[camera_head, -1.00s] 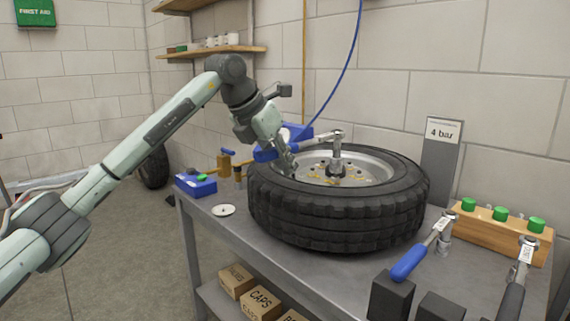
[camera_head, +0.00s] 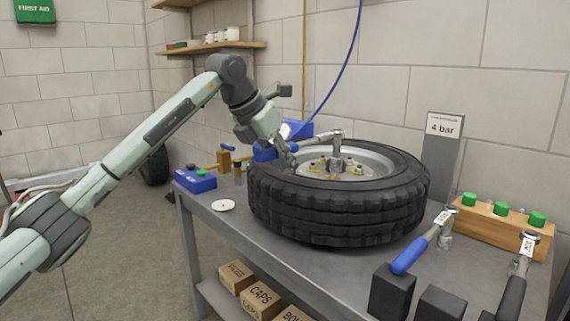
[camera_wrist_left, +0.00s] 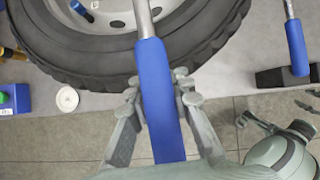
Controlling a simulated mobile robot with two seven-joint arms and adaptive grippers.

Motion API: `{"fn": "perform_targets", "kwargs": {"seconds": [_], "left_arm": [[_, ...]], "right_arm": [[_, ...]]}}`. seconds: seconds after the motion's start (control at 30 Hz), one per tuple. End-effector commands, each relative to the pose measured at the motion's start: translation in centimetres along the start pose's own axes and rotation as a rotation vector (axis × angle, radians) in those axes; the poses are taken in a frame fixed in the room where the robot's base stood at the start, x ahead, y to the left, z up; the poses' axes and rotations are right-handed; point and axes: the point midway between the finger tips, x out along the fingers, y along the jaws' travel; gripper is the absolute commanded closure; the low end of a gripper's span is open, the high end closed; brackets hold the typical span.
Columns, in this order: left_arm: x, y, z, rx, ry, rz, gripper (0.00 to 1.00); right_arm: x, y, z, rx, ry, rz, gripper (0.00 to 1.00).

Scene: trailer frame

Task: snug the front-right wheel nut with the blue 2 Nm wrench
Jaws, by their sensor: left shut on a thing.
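The wheel (camera_head: 335,215) lies flat on the grey bench, with several yellowish nuts around its hub. My left gripper (camera_head: 290,155) is at the wheel's left edge, shut on the blue handle of a wrench (camera_head: 265,152). In the left wrist view the handle (camera_wrist_left: 158,95) lies between my left gripper's fingers (camera_wrist_left: 158,100). The wrench's steel shaft reaches across the rim to a socket (camera_head: 337,150) standing upright over the hub. I cannot tell exactly which nut is under it. My right gripper (camera_wrist_left: 280,115) shows at the lower right of the wrist view, fingers apart and empty.
A second blue-handled wrench (camera_head: 410,254) and a dark-handled one (camera_head: 513,292) rest in stands at the front right. A wooden block with green caps (camera_head: 500,232), a 4 bar sign (camera_head: 442,130), a blue box (camera_head: 195,181) and a white disc (camera_head: 223,205) are around the wheel.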

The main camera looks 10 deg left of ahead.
Motion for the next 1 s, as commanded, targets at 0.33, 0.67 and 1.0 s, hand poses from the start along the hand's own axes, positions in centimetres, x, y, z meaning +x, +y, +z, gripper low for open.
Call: {"fn": "perform_targets", "kwargs": {"seconds": [0.33, 0.67, 1.0], "left_arm": [[0.7, 0.1, -0.4, 0.000, -0.006, 0.000, 1.00], [1.2, 0.1, -0.8, 0.001, -0.007, 0.000, 1.00], [1.2, 0.1, -0.8, 0.001, -0.007, 0.000, 1.00]], "right_arm": [[0.6, -0.1, 0.2, 0.000, 0.000, 0.000, 0.60], [0.9, -0.2, 0.3, 0.000, 0.000, 0.000, 0.60], [0.9, -0.2, 0.3, 0.000, 0.000, 0.000, 0.60]]}}
